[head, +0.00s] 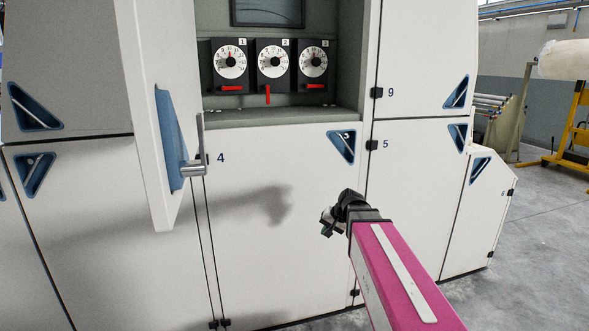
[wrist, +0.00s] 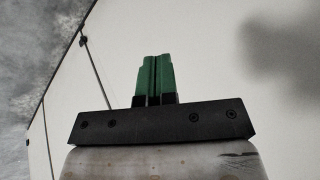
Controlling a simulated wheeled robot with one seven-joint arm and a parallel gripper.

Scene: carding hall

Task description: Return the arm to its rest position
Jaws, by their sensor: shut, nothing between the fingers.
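My arm, with a pink link (head: 400,275), reaches up from the lower right in the head view. My gripper (head: 326,231) is at its end, in front of the white cabinet's lower panel and apart from the dials. In the wrist view my gripper (wrist: 154,58) shows two green fingers side by side, shut with nothing between them. Its fingertips point toward a plain pale panel (wrist: 215,60). How far the fingertips are from the panel cannot be told.
A cabinet door (head: 150,120) with a metal handle (head: 194,167) stands open at left. Behind it, a recess holds three dials (head: 274,59) with red levers, the middle one pointing down. Grey floor (head: 535,240) lies clear at right, before a yellow stand (head: 575,125).

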